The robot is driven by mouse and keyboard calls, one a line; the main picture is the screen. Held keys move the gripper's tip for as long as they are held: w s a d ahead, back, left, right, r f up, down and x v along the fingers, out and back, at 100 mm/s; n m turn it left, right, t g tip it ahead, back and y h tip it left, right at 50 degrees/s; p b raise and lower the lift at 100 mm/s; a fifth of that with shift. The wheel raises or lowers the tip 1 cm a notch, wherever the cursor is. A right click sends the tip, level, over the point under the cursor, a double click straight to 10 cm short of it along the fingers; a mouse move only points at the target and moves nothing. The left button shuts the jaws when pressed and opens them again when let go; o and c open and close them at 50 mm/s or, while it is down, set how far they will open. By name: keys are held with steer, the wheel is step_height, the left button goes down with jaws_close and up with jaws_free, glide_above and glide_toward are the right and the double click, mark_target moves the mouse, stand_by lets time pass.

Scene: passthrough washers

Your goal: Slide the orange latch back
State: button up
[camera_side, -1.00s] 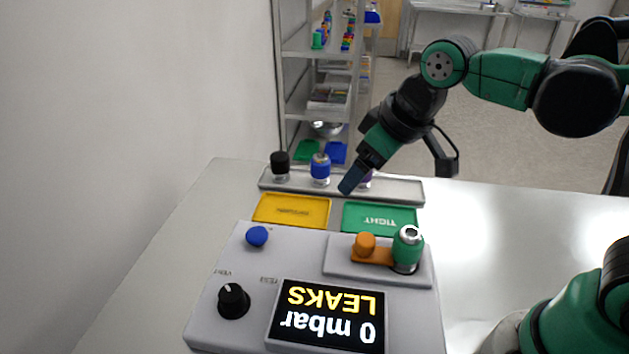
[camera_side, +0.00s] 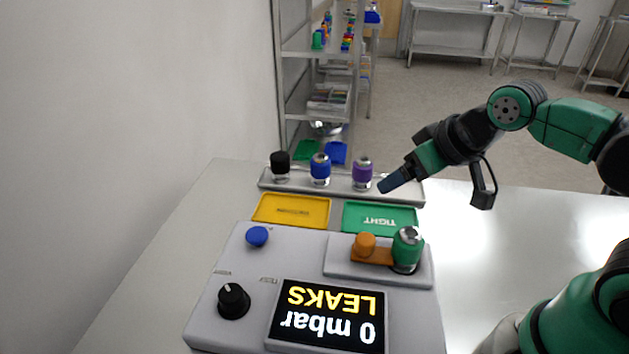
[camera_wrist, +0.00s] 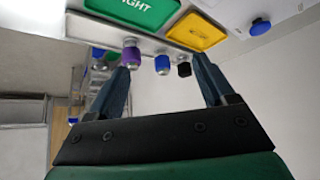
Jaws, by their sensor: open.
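The orange latch (camera_side: 372,253) lies on the grey raised block of the test machine in the side view. Its round orange knob stands at the left end, and its right end touches the base of the green-capped part (camera_side: 407,246), which stands upright in the block. My gripper (camera_side: 390,184) is in the air behind and above the latch, near the right end of the rear rack. In the wrist view my gripper (camera_wrist: 165,75) shows two fingers spread wide with nothing held between them. The latch is outside the wrist view.
The rear rack (camera_side: 400,189) holds a black, a blue and a purple part (camera_side: 362,172). A yellow tray (camera_side: 291,210) and a green TIGHT tray (camera_side: 380,217) lie before it. The display (camera_side: 328,316) reads 0 mbar LEAKS. A blue button (camera_side: 257,236) and black knob (camera_side: 233,300) are at left.

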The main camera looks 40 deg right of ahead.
steer(key=shift+a, duration=0.15)
steer(key=shift+c, duration=0.4)
steer(key=g, duration=0.6)
glide_above(366, 239)
steer(key=d, duration=0.1)
steer(key=shift+w+f, duration=0.2)
steer(key=shift+f, duration=0.6)
steer(key=shift+s+a+f+g, duration=0.15)
steer(key=shift+a+f+g, duration=0.1)
steer(key=shift+a+g, duration=0.3)
steer(key=shift+d+f, duration=0.1)
steer(key=shift+f, duration=2.7)
jaws_close()
